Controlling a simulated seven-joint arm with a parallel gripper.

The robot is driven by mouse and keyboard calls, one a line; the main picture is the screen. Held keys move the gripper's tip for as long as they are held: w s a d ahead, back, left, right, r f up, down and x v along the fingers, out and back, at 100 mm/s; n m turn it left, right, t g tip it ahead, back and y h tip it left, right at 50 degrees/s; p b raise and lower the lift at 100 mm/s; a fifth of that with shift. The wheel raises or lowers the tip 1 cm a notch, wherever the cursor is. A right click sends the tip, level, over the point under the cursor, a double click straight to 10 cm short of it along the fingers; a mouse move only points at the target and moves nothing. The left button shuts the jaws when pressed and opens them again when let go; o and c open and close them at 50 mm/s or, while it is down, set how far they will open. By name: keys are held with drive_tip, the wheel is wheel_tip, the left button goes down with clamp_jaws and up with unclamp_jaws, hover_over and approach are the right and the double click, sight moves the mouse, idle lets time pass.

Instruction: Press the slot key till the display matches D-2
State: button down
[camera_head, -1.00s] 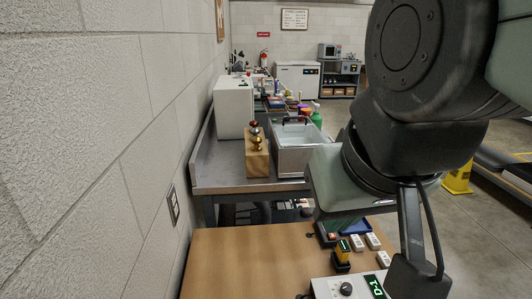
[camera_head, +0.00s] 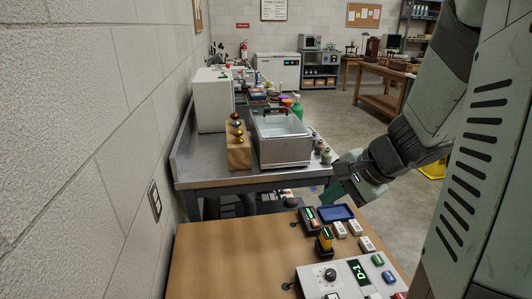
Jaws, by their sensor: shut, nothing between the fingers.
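A pale control panel (camera_head: 311,285) lies on the wooden table at the lower right. Its dark display (camera_head: 359,272) shows green characters, turned sideways; they look like a D and a 1, but are too small to be sure. A round black knob (camera_head: 330,274) sits left of the display. A green key (camera_head: 377,260), a blue key (camera_head: 388,276) and a red key (camera_head: 400,295) line its right side. I cannot read which is the slot key. The bottom of the panel is cut off. My gripper's fingers do not show; only my arm links do.
Behind the panel stand a black-and-yellow device (camera_head: 325,240), a dark device with a lit display (camera_head: 309,219), a blue tray (camera_head: 336,213) and several white blocks (camera_head: 355,228). The wooden table's left side (camera_head: 220,262) is clear. A metal bath (camera_head: 283,148) stands on the bench beyond.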

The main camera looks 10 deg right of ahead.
drive_tip(key=d+f+m+t+h, duration=0.1)
drive_tip(key=d+f+m+t, duration=0.1)
drive_tip(key=d+f+m, duration=0.7)
drive_tip(key=m+t+h, duration=0.2)
drive_tip(key=m, duration=0.1)
hover_over(392, 279)
wheel_tip(392, 279, down, 6)
drive_tip(key=shift+f, duration=0.15)
drive_tip(key=shift+f, duration=4.4)
drive_tip(key=shift+f, duration=0.15)
drive_tip(key=shift+f, duration=0.3)
